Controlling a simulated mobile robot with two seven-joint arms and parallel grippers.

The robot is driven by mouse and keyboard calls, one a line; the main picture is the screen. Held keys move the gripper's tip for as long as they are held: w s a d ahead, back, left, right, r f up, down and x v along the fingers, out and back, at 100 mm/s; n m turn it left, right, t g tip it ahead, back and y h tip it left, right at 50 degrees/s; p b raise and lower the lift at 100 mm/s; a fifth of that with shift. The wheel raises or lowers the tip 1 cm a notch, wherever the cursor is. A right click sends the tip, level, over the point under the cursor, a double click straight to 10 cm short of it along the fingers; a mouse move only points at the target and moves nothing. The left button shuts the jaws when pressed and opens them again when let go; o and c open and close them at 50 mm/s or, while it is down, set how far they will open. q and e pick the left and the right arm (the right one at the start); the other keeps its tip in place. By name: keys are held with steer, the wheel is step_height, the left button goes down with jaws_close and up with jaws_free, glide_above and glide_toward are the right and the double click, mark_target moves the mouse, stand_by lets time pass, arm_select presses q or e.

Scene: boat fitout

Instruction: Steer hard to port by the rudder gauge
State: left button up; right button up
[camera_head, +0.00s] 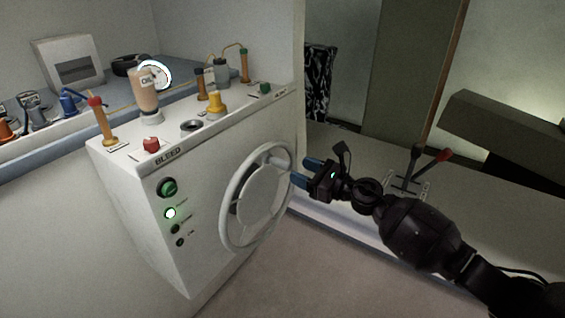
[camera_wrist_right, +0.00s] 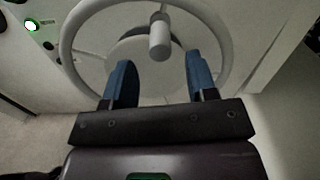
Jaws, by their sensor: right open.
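The white steering wheel (camera_head: 233,222) is mounted on the front face of the white console (camera_head: 143,232). It also shows in the right wrist view (camera_wrist_right: 71,50), with a grey knob handle (camera_wrist_right: 159,38) standing out toward the camera. My right gripper (camera_head: 299,172) is at the wheel's right side, its blue fingers pointing at the wheel. In the right wrist view the fingers (camera_wrist_right: 160,78) are apart, one on each side below the knob, with nothing between them. A round white gauge (camera_head: 155,74) stands behind the console top; its reading is too small to tell. My left gripper is not in view.
The console top holds an oil bottle (camera_head: 143,92), a red knob (camera_head: 151,144), a yellow fitting (camera_head: 215,104) and upright handles. A green light (camera_head: 170,213) glows on the front. Levers (camera_head: 414,164) stand on the bench at right. Floor before the console is clear.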

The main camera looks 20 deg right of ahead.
mark_target(291, 167)
steer(key=x, duration=0.6)
steer(key=shift+w+a, duration=0.25)
steer(key=shift+w, duration=0.05)
jaws_close()
